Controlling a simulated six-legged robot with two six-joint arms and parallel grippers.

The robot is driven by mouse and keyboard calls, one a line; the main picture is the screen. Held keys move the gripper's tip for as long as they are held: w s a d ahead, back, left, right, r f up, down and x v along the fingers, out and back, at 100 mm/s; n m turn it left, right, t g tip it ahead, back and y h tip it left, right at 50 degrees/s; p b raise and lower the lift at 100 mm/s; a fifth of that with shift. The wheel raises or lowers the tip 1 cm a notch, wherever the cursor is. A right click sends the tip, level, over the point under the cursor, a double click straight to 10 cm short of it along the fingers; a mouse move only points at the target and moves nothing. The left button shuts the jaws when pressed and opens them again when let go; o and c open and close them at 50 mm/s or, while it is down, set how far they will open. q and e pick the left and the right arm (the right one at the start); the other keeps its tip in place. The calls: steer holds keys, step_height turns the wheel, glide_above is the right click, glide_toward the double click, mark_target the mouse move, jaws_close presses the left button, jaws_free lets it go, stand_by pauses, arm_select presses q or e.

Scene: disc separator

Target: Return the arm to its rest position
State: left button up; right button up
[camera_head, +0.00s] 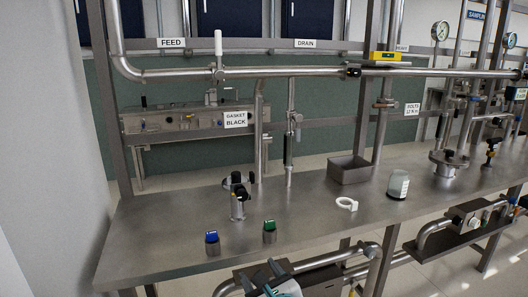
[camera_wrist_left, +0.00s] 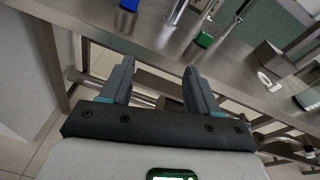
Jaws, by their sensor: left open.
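My left gripper (camera_head: 268,272) is at the bottom edge of the head view, in front of and below the bench's front edge. In the left wrist view its two grey fingers (camera_wrist_left: 158,70) stand wide apart with nothing between them. The steel bench (camera_head: 160,252) lies beyond the fingers. My right gripper does not show in either view.
A blue-capped jar (camera_head: 212,243) and a green-capped jar (camera_head: 269,232) stand near the bench's front edge. Behind them are a valve fitting (camera_head: 238,203), a white ring (camera_head: 347,204), a glass jar (camera_head: 398,186) and a steel bin (camera_head: 349,170). Pipework runs below the front edge.

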arm_select(q)
steer(key=s+a+f+n+g, duration=0.1)
steer(key=a+f+g, duration=0.2)
steer(key=f, duration=0.4)
steer(key=s+a+f+n+g, duration=0.1)
steer(key=s+a+f+g, duration=0.15)
steer(key=f, duration=0.35)
steer(key=s+a+f+n+g+h, duration=0.2)
steer(key=s+f+n+g+h, duration=0.3)
steer(key=s+f+n, duration=0.8)
steer(key=s+a+f+n+g+h, duration=0.3)
steer(key=s+f+n+g+h, duration=0.15)
steer(key=s+f+n, duration=0.9)
step_height(320, 180, up, 19)
steer(key=w+n+p, duration=0.2)
steer(key=w+p, duration=0.1)
steer(key=p, duration=1.4)
steer(key=shift+a+t, duration=0.3)
steer(key=shift+a, duration=0.1)
steer(key=shift+n, duration=0.25)
